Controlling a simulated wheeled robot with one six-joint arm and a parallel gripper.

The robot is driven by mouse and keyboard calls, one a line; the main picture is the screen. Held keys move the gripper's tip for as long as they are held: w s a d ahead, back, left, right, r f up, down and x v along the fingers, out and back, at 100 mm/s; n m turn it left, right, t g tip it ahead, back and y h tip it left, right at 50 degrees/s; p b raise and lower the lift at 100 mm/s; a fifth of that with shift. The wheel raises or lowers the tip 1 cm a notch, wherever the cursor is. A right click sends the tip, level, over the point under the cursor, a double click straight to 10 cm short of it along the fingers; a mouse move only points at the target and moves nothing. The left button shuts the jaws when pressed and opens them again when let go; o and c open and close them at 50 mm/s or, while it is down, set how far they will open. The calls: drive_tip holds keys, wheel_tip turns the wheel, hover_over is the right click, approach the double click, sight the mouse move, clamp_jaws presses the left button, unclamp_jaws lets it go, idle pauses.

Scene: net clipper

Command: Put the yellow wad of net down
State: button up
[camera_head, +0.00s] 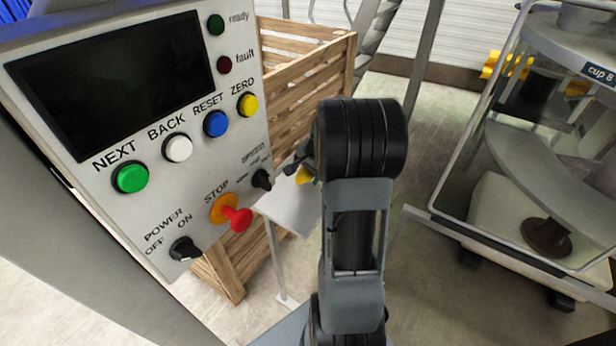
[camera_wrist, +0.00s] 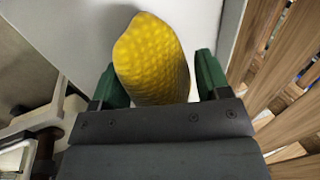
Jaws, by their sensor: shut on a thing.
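The yellow wad of net (camera_wrist: 152,60) sits between the two green fingers of my gripper (camera_wrist: 160,82) in the wrist view. My gripper is shut on it. A pale flat surface (camera_wrist: 85,25) lies beyond the wad; I cannot tell whether the wad touches it. In the head view, a small bit of the yellow wad (camera_head: 304,176) shows left of my arm, above a narrow white shelf (camera_head: 290,208). My arm hides most of the wad and gripper there.
A slatted wooden crate (camera_head: 306,30) stands behind the shelf, and its slats (camera_wrist: 268,85) are close on the right in the wrist view. A control panel (camera_head: 200,150) with buttons and a red stop fills the left. A clear-walled machine (camera_head: 480,120) stands at right.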

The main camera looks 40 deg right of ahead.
drive_tip(key=shift+f, duration=1.1)
drive_tip(key=shift+f, duration=0.15)
drive_tip(key=o, duration=0.6)
drive_tip(key=shift+s+f, duration=0.1)
drive_tip(key=p+v, duration=0.1)
drive_tip(key=v, duration=1.1)
drive_tip(key=shift+r, duration=0.25)
